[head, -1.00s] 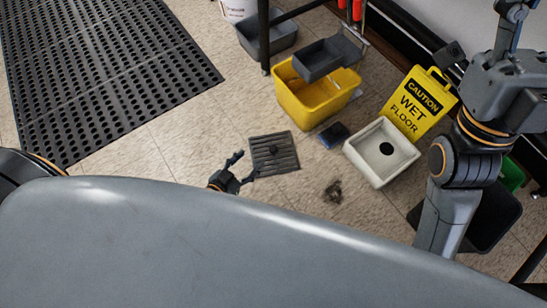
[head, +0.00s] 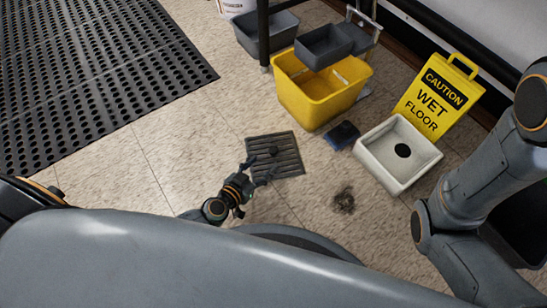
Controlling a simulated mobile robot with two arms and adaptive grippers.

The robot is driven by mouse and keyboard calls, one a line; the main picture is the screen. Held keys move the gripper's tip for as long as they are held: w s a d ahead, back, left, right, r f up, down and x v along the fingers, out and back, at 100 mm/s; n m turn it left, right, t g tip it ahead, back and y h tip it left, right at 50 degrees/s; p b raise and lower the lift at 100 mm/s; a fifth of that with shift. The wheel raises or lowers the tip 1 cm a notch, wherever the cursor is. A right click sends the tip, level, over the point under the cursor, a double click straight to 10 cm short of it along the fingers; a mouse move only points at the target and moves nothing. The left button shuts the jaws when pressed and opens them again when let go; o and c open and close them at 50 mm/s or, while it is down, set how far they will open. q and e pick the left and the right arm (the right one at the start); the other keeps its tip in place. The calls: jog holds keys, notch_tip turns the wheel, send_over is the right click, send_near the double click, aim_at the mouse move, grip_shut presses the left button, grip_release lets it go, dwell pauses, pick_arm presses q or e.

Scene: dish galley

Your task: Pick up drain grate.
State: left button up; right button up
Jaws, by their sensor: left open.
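The drain grate (head: 288,163) is a dark grey slotted square lying on the tile floor in the middle of the head view, with a small dark knob or lump near its centre. My left gripper (head: 259,173) is open and empty, with its fingers at the grate's lower left edge. One fingertip overlaps the grate in the picture; I cannot tell whether it touches. My right arm enters at the right, and its gripper is out of view.
A white basin with a dark drain hole (head: 384,165), a blue sponge-like block (head: 341,135), a yellow bucket (head: 316,108) and a caution sign (head: 437,96) stand right of the grate. A dark hair-like clump (head: 344,200) lies nearby. A black perforated mat (head: 95,75) covers the upper left floor.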

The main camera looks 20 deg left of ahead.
aim_at(271, 152)
pick_arm(q)
jog(key=shift+w+d+f, duration=0.15)
jog(key=shift+w+f, duration=0.15)
jog(key=shift+w, duration=0.3)
jog(key=b+x, duration=0.2)
jog(key=x, duration=0.1)
jog(key=b+x, duration=0.1)
jog(key=shift+w+a+r, duration=0.2)
jog(key=shift+w+a, duration=0.1)
jog(key=shift+w, duration=0.15)
jog(key=shift+w+d, duration=0.1)
jog(key=shift+w, duration=0.2)
grip_shut()
